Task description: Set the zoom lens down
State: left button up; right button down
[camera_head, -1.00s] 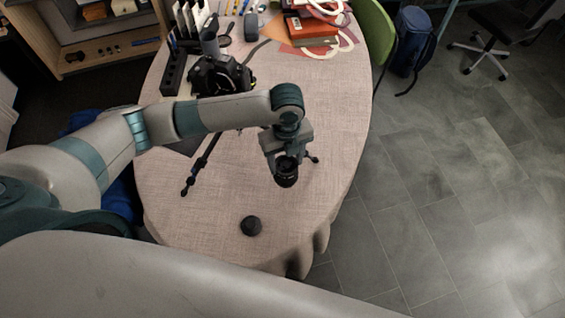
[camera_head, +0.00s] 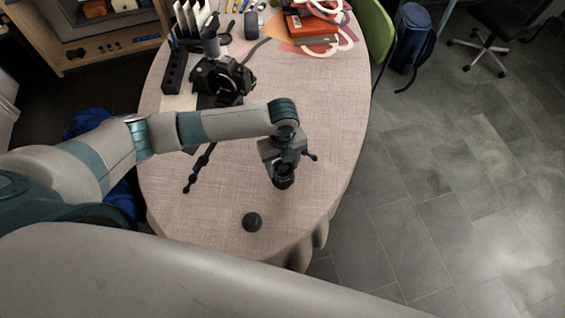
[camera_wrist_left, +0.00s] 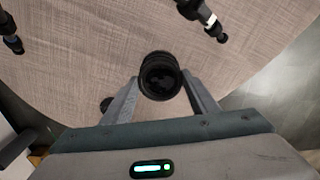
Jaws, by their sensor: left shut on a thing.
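The black zoom lens (camera_head: 283,181) is in my left gripper (camera_head: 282,166), over the front right part of the table (camera_head: 310,90). In the left wrist view the zoom lens (camera_wrist_left: 160,76) sits between the two fingers (camera_wrist_left: 160,95), with its round glass end facing the camera. The gripper is shut on it. I cannot tell whether the lens touches the cloth. My right gripper is in neither view.
A small dark round object (camera_head: 252,222) lies on the cloth near the front edge. A black camera (camera_head: 222,78) stands behind my arm. Tripod legs (camera_head: 199,168) spread under my arm. Red books (camera_head: 312,27) lie at the back.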

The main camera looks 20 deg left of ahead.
pick_arm(q)
jog(key=o, duration=1.1)
notch_tip(320, 180, up, 12)
jog(key=b, duration=0.3)
dwell(0.3)
